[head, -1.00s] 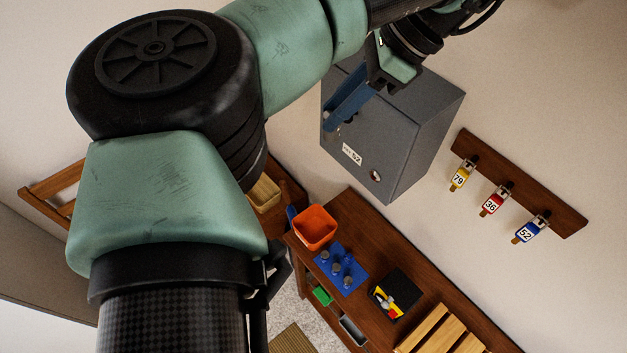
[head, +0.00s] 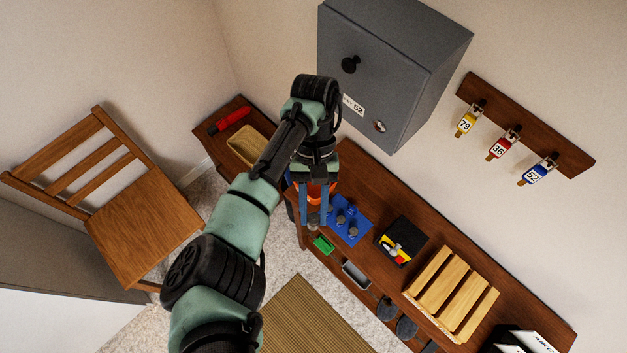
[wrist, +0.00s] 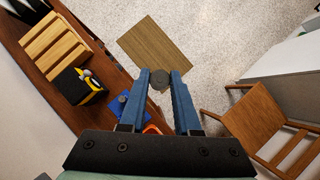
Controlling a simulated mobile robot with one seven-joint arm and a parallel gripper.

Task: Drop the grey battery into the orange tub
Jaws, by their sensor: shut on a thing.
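My gripper (head: 313,220) has blue fingers pointing down and is shut on the grey battery (head: 313,226). In the wrist view the battery's dark round end (wrist: 160,78) sits between the fingertips. The orange tub (head: 315,192) stands on the brown bench, mostly hidden behind my fingers and wrist. A small part of the tub also shows in the wrist view (wrist: 152,129), beside the base of the fingers. In the head view the battery overlaps the area just below the tub; its height above the bench is hard to tell.
A black-and-yellow box (head: 402,241) and a wooden slatted rack (head: 452,292) stand farther right. A grey cabinet (head: 385,75) hangs above. A tan bin (head: 249,146) is left, a chair (head: 140,225) farther left.

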